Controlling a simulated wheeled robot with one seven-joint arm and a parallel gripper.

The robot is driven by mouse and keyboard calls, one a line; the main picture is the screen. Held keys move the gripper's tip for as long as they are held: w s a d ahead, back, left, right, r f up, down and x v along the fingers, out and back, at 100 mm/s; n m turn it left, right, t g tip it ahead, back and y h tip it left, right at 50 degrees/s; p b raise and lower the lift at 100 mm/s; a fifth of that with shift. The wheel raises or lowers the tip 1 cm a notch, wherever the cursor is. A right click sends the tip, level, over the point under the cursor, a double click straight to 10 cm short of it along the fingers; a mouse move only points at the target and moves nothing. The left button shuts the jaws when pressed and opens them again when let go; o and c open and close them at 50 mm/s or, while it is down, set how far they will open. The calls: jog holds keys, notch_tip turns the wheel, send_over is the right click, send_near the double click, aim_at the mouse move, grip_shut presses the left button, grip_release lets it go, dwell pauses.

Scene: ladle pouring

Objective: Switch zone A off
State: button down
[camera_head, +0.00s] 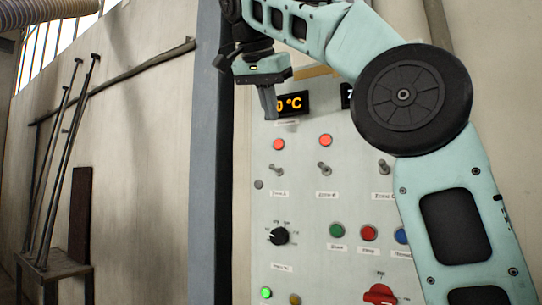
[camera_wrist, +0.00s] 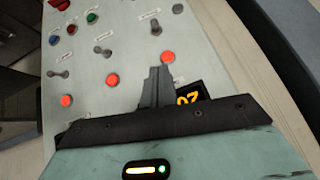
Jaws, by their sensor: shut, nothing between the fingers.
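The zone A toggle switch (camera_head: 278,170) is a small grey lever on the pale control panel, at the left of a row of toggles. Its label is below it, and a lit red-orange lamp (camera_head: 278,144) is above it. In the wrist view, the picture is turned, and the toggle (camera_wrist: 155,27) lies beyond the lamp (camera_wrist: 167,57). My gripper (camera_head: 270,117) is shut and empty, pointing down above that lamp, beside the display. Its fingertips (camera_wrist: 155,72) appear close to the lamp in the wrist view. I cannot tell the gap to the panel or the lever's exact position.
The zone B toggle (camera_head: 324,168) and another toggle (camera_head: 386,167) stand to the right, with lit lamps. An orange-digit display (camera_head: 293,104) is partly behind my gripper. A dial (camera_head: 279,236), push buttons (camera_head: 337,230) and a red rotary switch (camera_head: 379,294) are lower. A grey post (camera_head: 211,200) stands left.

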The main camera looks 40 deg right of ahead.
send_over(275, 168)
jog(key=s+a, duration=0.1)
jog(key=s, duration=0.1)
notch_tip(275, 168, down, 5)
jog(key=shift+w+r+b, duration=0.15)
jog(key=shift+r+b, duration=0.05)
jog(key=shift+b, duration=0.15)
jog(key=shift+w+a+f, duration=0.1)
jog(key=shift+a+f, duration=0.05)
jog(key=shift+f, duration=0.35)
jog(key=shift+w+a+f, duration=0.1)
jog(key=shift+f, duration=0.4)
jog(key=shift+w+a+f, duration=0.15)
jog(key=shift+f, duration=0.8)
